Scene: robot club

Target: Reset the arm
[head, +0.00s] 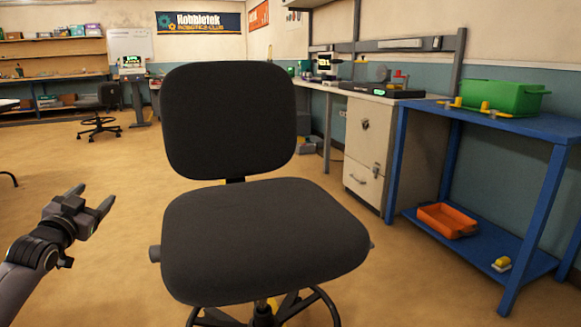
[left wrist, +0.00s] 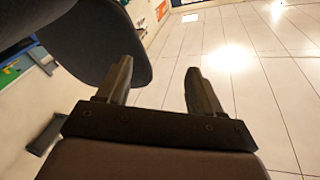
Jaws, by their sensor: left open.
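My left gripper (head: 92,204) is at the left of the head view, with its arm coming in from the lower left. Its two fingers are spread and nothing is between them. In the left wrist view the open fingers (left wrist: 160,85) point towards a pale tiled surface, with empty air between them. A dark office chair (head: 265,235) stands right in front of me, to the right of the left gripper and apart from it. A dark rounded shape, probably the chair (left wrist: 120,40), shows at the upper left of the wrist view. My right gripper is in neither view.
A blue workbench (head: 530,122) at the right holds a green bin (head: 500,97). An orange tray (head: 446,220) and a small yellow item (head: 501,264) lie on its lower shelf. A white cabinet (head: 368,155) stands behind.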

